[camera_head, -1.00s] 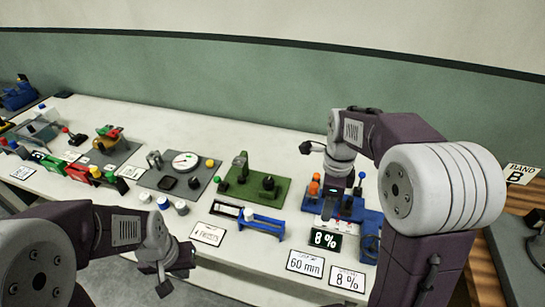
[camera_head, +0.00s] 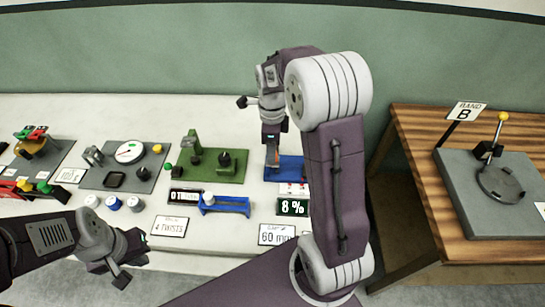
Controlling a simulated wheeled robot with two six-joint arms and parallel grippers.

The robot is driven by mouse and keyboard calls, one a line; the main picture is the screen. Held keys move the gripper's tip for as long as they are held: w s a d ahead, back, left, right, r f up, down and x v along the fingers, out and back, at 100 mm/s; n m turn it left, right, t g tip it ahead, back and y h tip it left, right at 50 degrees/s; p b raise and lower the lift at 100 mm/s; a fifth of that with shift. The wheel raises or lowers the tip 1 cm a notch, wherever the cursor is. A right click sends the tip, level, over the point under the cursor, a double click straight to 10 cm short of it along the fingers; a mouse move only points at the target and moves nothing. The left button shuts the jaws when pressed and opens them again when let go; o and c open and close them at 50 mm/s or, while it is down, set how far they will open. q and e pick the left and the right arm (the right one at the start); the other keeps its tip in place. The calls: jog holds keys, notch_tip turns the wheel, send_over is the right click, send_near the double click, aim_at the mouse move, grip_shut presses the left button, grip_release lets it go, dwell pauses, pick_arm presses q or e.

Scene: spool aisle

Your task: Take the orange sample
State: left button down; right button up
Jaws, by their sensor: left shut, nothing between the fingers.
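A small bit of orange (camera_head: 271,153), likely the orange sample, shows at the blue station (camera_head: 290,168) on the white table. My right gripper (camera_head: 271,142) points down right at it. The gripper and arm hide most of the orange piece and part of the station. I cannot tell whether its fingers are open or closed around it. My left gripper (camera_head: 121,278) is shut and empty, in front of the table's front edge at the lower left, away from the station.
A green fixture (camera_head: 215,165), a grey dial board (camera_head: 125,165) and a blue holder (camera_head: 225,205) stand left of the station. An "8 %" display (camera_head: 293,207) is in front. A wooden bench (camera_head: 405,125) with a "BAND B" sign (camera_head: 466,111) is at right, across a gap.

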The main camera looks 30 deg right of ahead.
notch_tip(320, 180, down, 3)
jog(key=shift+d+r, duration=0.1)
jog(key=shift+r, duration=0.1)
jog(key=shift+w+f, duration=0.15)
grip_shut()
notch_tip(320, 180, up, 4)
jog(key=shift+r, duration=0.2)
jog(key=s+d+r, duration=0.6)
jog(key=s, duration=0.4)
jog(key=shift+d+r, duration=0.2)
jog(key=shift+r, duration=0.2)
